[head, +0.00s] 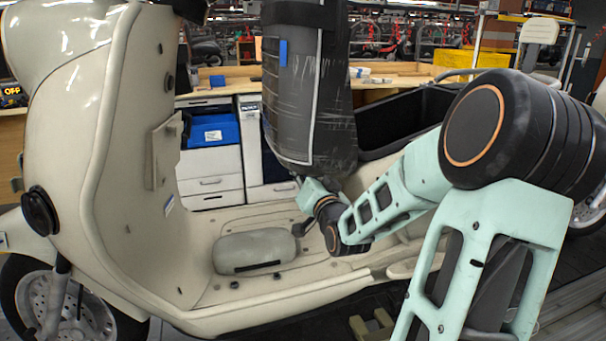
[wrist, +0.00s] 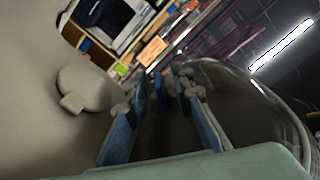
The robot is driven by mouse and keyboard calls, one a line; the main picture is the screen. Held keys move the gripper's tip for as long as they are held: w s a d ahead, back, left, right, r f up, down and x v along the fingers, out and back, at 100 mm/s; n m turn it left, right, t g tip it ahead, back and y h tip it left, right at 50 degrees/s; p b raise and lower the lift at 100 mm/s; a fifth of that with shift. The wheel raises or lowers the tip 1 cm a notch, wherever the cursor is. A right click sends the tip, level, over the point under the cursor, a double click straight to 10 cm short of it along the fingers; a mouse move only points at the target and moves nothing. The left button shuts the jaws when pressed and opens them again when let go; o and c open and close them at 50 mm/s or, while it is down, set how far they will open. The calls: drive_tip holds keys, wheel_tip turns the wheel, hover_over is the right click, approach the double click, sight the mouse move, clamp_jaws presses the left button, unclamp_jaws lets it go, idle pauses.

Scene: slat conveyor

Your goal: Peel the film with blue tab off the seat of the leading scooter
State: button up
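The cream scooter (head: 120,215) fills the left and middle of the head view. Its dark seat (head: 335,110) stands upright in the centre, with glossy, wrinkled film (head: 305,95) on its face. The blue tab (head: 283,52) is on the upper left of that face. My arm reaches in from the right, its wrist just below the seat's lower end; the fingers are hidden in the head view. In the wrist view my gripper (wrist: 164,92) has its two fingers apart, with dark surface between them. A small blue patch shows near the fingertips; I cannot tell whether it is the tab.
A grey rounded cushion-like part (head: 255,251) lies on the scooter's floorboard. Behind stand a workbench (head: 225,75), drawers (head: 210,170) with a blue bin (head: 210,132), and a yellow crate (head: 470,60). The scooter's front shield borders the space left of the seat.

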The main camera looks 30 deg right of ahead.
clamp_jaws()
drive_tip(key=s+a+f+b, duration=0.2)
drive_tip(key=s+a+f, duration=0.1)
drive_tip(key=a, duration=0.3)
drive_tip(key=shift+s+f, duration=0.4)
drive_tip(key=shift+s, duration=0.05)
idle(0.3)
